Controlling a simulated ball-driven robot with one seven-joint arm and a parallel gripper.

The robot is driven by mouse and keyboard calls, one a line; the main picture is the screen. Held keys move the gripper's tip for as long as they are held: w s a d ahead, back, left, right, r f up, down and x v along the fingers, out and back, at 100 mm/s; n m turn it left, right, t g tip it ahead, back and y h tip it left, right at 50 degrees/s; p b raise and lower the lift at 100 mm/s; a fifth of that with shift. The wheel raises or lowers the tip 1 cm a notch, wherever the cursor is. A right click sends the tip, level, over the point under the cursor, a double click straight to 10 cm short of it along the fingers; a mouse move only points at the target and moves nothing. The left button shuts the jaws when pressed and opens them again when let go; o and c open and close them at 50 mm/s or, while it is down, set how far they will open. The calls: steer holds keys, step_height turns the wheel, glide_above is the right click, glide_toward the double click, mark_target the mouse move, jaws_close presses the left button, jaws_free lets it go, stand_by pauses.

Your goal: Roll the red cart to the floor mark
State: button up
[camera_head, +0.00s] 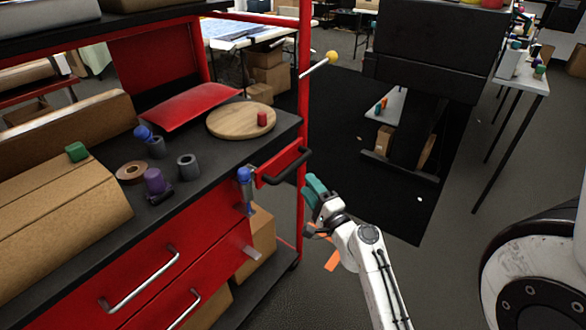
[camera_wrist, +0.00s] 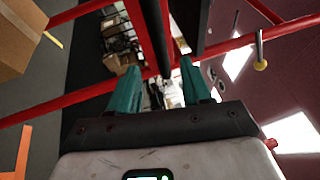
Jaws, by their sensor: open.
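The red cart (camera_head: 205,270) fills the left of the head view, with a black top, red drawers and a red frame. A black handle (camera_head: 292,168) sticks out from its right end. My gripper (camera_head: 314,184), with teal fingers, is just right of this handle. In the wrist view my gripper (camera_wrist: 160,88) is open, its fingers apart; whether the handle lies between them I cannot tell. An orange floor mark (camera_head: 332,260) shows partly behind my arm, on the floor right of the cart. Orange floor tape (camera_wrist: 22,152) also shows at the left of the wrist view.
On the cart top are a cardboard box (camera_head: 55,220), a round wooden board (camera_head: 228,121), a red tray (camera_head: 190,103) and several small items. A yellow-tipped rod (camera_head: 320,64) juts from the cart's post. A black stand (camera_head: 425,75) is behind; a table (camera_head: 520,84) is at right.

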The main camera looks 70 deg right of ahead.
mark_target(294, 167)
steer(key=p+x, duration=0.1)
steer(key=x, duration=0.8)
steer(key=shift+a, duration=0.1)
jaws_close()
stand_by(0.4)
